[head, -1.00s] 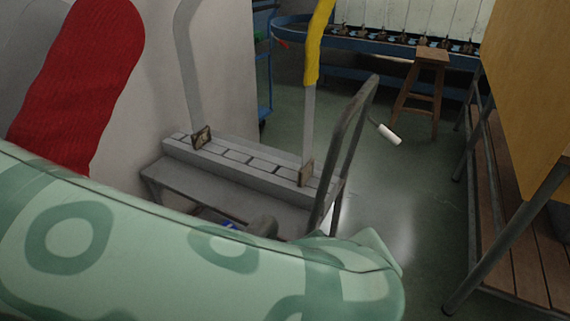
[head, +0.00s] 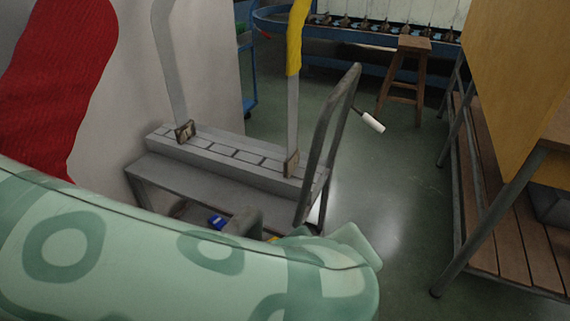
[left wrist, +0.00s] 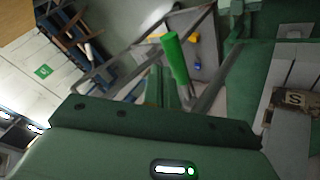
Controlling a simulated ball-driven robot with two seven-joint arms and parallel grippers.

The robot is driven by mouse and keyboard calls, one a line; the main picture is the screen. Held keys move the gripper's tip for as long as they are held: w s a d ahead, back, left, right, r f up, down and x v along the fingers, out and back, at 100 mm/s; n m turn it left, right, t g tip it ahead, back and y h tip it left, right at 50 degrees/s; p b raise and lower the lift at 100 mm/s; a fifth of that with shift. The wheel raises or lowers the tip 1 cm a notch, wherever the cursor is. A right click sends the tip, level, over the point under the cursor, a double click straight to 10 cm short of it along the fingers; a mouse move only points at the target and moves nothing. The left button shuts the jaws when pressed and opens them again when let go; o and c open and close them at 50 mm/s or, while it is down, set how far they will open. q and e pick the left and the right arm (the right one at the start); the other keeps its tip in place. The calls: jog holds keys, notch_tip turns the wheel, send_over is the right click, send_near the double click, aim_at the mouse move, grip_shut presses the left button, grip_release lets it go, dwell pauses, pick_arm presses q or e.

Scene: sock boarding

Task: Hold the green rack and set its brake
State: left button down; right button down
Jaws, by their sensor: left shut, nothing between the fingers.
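A low grey rack (head: 212,176) stands in the head view, with a bent metal handle rail (head: 327,140) at its right and a white grip (head: 372,123) on a thin rod. I see no green rack frame there. The left wrist view shows my left gripper (left wrist: 160,88), shut and empty. Just beyond it is a green-gripped lever (left wrist: 174,57) by grey bars. I cannot tell whether they touch. My right gripper is not in view.
A red sock (head: 65,85) and a yellow sock (head: 297,38) hang on upright boards. A wooden stool (head: 403,80) stands behind. A slatted bench (head: 500,215) and a wooden panel flank the right. Bare floor lies between rack and bench.

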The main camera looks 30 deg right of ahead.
pick_arm(q)
jog(key=shift+f, duration=1.2)
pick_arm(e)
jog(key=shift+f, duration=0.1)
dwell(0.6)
pick_arm(q)
jog(key=shift+r, duration=0.1)
jog(key=shift+r, duration=1.75)
jog(key=shift+s+a+r, duration=0.1)
jog(key=shift+r, duration=1.15)
jog(key=shift+a+r, duration=0.1)
jog(key=shift+r, duration=1.15)
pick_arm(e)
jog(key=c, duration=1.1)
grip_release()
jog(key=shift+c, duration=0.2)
